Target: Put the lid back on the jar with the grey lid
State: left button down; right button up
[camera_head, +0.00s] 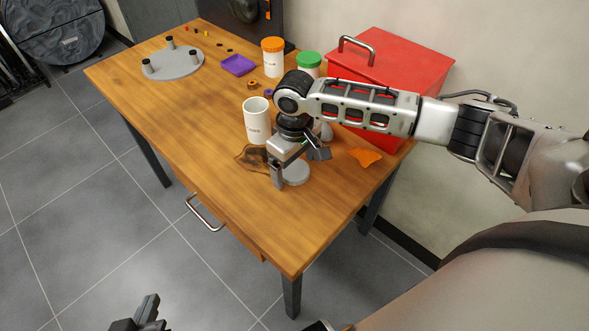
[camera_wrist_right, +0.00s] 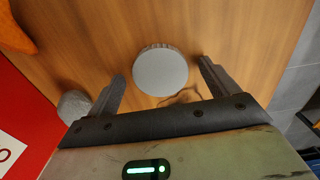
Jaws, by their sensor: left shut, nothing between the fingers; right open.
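The grey lid (camera_head: 296,173) lies flat on the wooden table near its front right part. It also shows in the right wrist view (camera_wrist_right: 161,71) as a round disc with a ribbed edge. An open white jar (camera_head: 257,127) stands upright without a lid, behind and left of the grey lid. My right gripper (camera_head: 300,167) is open above the lid, and in the right wrist view its fingers (camera_wrist_right: 162,76) lie on either side of the disc. I cannot tell how high they are above the table. My left gripper (camera_head: 147,309) is shut and empty, low at the bottom edge, away from the table.
Jars with an orange lid (camera_head: 272,57) and a green lid (camera_head: 309,62) stand behind. A red box (camera_head: 400,62) with a handle is at the back right. The table's front left is clear.

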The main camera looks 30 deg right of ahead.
aim_at(294, 169)
jog(key=c, duration=1.1)
jog(key=shift+r, duration=0.45)
notch_tip(294, 169, up, 2)
jog(key=shift+r+p, duration=0.1)
jog(key=shift+p, duration=0.2)
jog(key=s+a+r, duration=0.2)
jog(key=a+r, duration=0.1)
jog(key=a, duration=0.1)
jog(key=s+a+r+p, duration=0.1)
jog(key=s+a+r, duration=0.2)
jog(key=s+a+r+p, duration=0.1)
jog(key=s+a+r, duration=0.1)
jog(key=a+r, duration=0.2)
jog(key=shift+s+a, duration=0.35)
jog(key=shift+s, duration=0.05)
